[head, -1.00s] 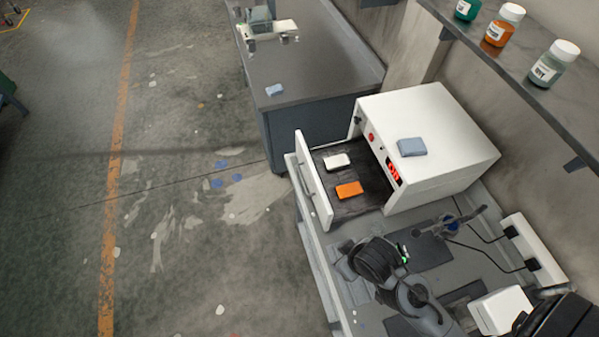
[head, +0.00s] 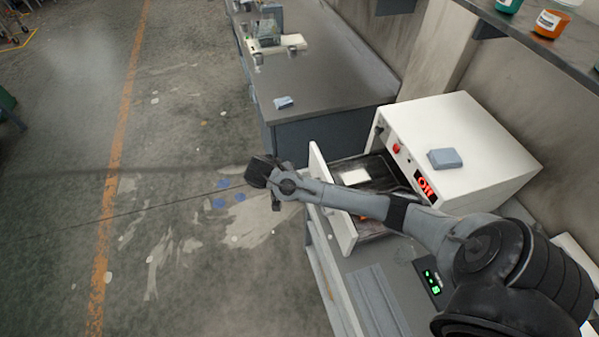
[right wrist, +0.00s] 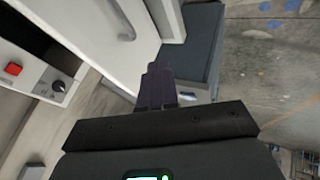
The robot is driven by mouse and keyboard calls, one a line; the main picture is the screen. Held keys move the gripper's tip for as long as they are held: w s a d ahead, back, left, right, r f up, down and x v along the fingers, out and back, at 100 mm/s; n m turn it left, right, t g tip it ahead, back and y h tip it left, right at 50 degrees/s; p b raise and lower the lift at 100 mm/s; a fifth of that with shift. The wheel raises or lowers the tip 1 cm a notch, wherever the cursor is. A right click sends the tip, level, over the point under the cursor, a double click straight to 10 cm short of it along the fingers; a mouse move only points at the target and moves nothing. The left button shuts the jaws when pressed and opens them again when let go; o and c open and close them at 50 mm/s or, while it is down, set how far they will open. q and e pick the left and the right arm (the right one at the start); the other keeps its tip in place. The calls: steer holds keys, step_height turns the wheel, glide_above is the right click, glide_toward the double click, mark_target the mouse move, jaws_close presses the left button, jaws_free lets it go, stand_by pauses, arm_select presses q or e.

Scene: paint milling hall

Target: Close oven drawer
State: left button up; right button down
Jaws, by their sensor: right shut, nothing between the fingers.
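The white oven (head: 490,150) stands on the bench with its drawer open towards the left. The drawer's white front panel (head: 345,234) stands away from the oven body. A white block (head: 355,176) lies inside the drawer, and an orange block is mostly hidden by my right arm. That arm reaches across above the drawer. My right gripper (head: 264,176) is beyond the panel's outer side, over the floor. In the right wrist view my right gripper (right wrist: 155,88) is shut and empty, with a white panel and handle (right wrist: 122,20) to its upper left, apparently the drawer's. My left gripper is out of view.
A blue-grey block (head: 445,158) lies on the oven top. A grey table (head: 330,75) stands behind, with a small blue item (head: 284,102) on it. A shelf with bottles (head: 552,22) hangs at upper right. The floor left of the drawer is clear.

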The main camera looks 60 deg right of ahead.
arm_select(q)
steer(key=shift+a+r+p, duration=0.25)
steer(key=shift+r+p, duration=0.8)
steer(key=shift+p, duration=0.1)
arm_select(e)
steer(key=s+d+f, duration=0.2)
steer(key=d+f, duration=0.5)
steer(key=d, duration=0.2)
steer(key=shift+s+d+f, duration=0.15)
steer(key=shift+d+f, duration=0.05)
steer(key=shift+f, duration=0.2)
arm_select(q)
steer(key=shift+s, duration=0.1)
